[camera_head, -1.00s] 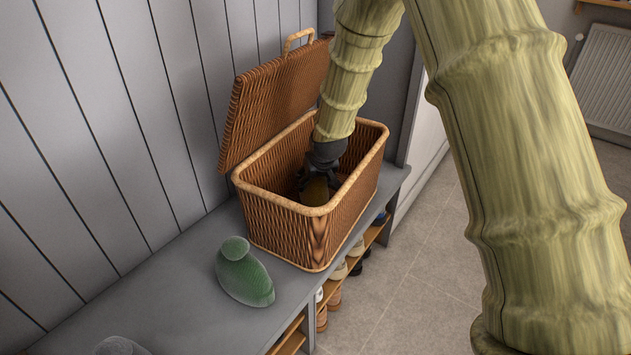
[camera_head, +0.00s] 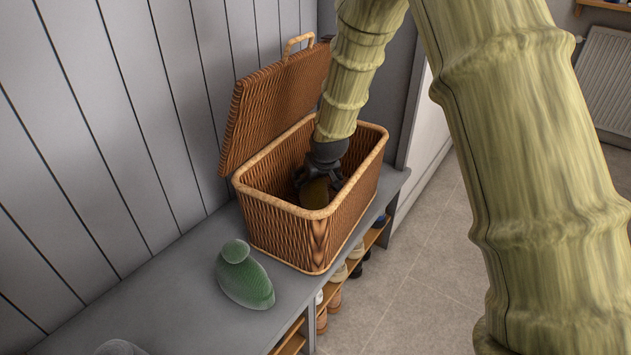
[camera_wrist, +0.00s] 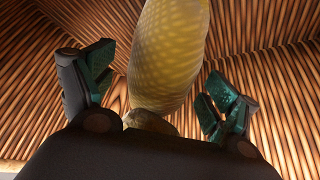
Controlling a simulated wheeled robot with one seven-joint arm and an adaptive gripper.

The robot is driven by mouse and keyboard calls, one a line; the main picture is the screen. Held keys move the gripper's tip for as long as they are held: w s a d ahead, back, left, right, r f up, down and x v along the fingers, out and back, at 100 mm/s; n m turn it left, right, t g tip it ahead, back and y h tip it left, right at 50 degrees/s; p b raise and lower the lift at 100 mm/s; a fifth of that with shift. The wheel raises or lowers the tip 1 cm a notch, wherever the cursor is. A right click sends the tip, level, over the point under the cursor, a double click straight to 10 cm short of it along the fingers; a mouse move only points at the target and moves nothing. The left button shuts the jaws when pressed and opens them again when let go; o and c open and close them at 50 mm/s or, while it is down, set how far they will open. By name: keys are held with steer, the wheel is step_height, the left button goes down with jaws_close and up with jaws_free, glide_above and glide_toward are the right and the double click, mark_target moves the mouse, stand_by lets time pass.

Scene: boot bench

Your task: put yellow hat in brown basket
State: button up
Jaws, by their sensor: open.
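The brown basket (camera_head: 276,233) is woven, with its lid (camera_head: 272,104) raised against the wall, and stands on the grey bench. My gripper (camera_head: 318,190) is inside the basket, pointing down, with its fingers spread. The yellow hat (camera_head: 314,194) is in the basket at the fingers and partly hidden by them and by the front wall. In the wrist view the yellow hat (camera_wrist: 168,55) stands between the two open fingers, with a gap on each side. I cannot tell whether it rests on the basket floor.
A green hat (camera_head: 243,276) lies on the bench (camera_head: 190,288) left of the basket. A grey object (camera_head: 120,347) is cut off at the lower left edge. Shoes (camera_head: 340,273) stand on shelves below the bench. The bench between the basket and green hat is clear.

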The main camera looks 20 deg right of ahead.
steer(key=p+v, duration=0.2)
steer(key=v, duration=0.7)
steer(key=shift+r, duration=0.15)
steer(key=shift+p+v, duration=0.3)
steer(key=shift+v, duration=0.55)
